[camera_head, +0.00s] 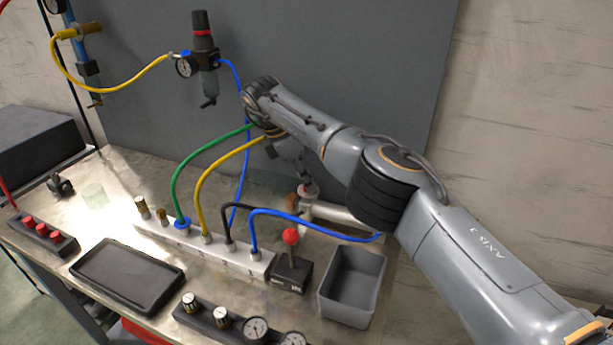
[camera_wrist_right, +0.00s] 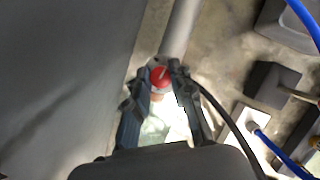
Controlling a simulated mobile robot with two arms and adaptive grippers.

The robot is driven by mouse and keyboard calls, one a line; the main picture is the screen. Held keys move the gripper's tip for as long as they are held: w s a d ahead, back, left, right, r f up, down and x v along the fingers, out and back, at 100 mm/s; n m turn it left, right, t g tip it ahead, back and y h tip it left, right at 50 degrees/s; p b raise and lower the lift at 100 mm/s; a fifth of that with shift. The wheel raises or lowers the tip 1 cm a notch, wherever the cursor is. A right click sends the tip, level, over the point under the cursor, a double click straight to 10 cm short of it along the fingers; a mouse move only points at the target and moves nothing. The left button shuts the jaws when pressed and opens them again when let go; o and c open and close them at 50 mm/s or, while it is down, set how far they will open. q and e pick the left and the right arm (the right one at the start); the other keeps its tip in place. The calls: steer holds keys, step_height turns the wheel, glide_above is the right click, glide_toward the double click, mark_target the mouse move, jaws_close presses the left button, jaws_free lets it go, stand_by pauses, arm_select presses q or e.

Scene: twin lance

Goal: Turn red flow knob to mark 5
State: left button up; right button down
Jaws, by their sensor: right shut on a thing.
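The red flow knob (camera_wrist_right: 160,77) shows in the right wrist view, with a pale line across its face, at the end of a grey pipe (camera_wrist_right: 181,28). My right gripper (camera_wrist_right: 158,75) is shut on it, one finger on each side. In the head view, my right gripper (camera_head: 305,182) reaches down to the knob on the pipe (camera_head: 335,215) at the back of the bench; the knob is mostly hidden there. The scale marks cannot be read. My left gripper is in neither view.
A white manifold (camera_head: 205,250) with green, yellow, black and blue hoses stands in front of the pipe. A red-topped lever (camera_head: 291,238) and a grey bin (camera_head: 352,285) are nearby. A dark tray (camera_head: 127,275) lies at left. A grey panel (camera_head: 340,60) rises behind.

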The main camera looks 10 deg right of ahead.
stand_by(0.3)
steer(key=c, duration=1.1)
jaws_free()
steer(key=shift+c, duration=0.2)
steer(key=shift+n, duration=0.3)
